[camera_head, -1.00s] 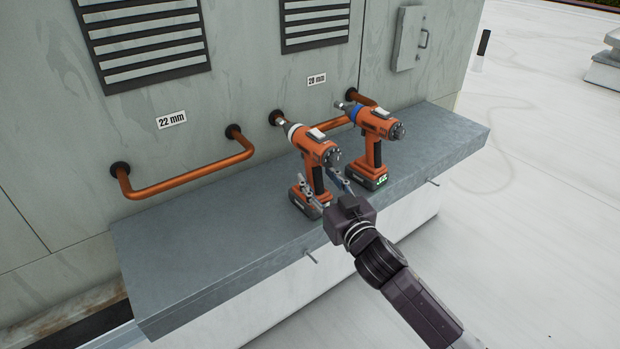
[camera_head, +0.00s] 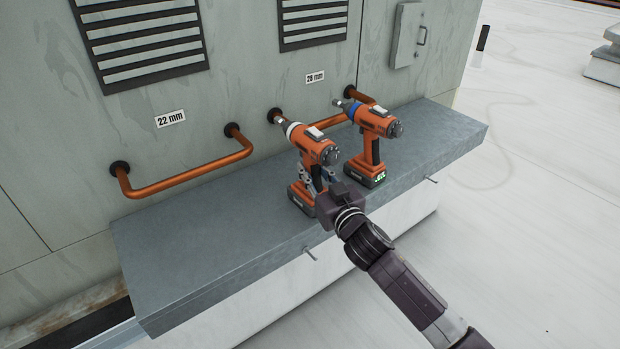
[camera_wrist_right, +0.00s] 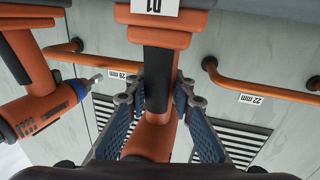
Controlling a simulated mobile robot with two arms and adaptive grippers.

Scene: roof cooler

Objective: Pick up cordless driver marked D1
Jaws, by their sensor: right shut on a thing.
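The driver marked D1 (camera_head: 313,144) is orange and black with a white ring at its nose, and stands upright on the grey ledge (camera_head: 190,255). Its D1 label (camera_wrist_right: 155,6) shows at the top of the right wrist view, where the picture is upside down. My right gripper (camera_head: 316,178) is shut on the driver's handle; in the right wrist view the blue-padded fingers (camera_wrist_right: 157,105) lie on both sides of the black grip. The base still appears to rest on the ledge. My left gripper is not in view.
A second orange driver with a blue ring (camera_head: 374,122) stands close on the right. Copper pipes (camera_head: 190,176) stick out from the wall behind, with labels 22 mm (camera_head: 170,118) and 28 mm (camera_head: 315,77). The ledge's left part is clear.

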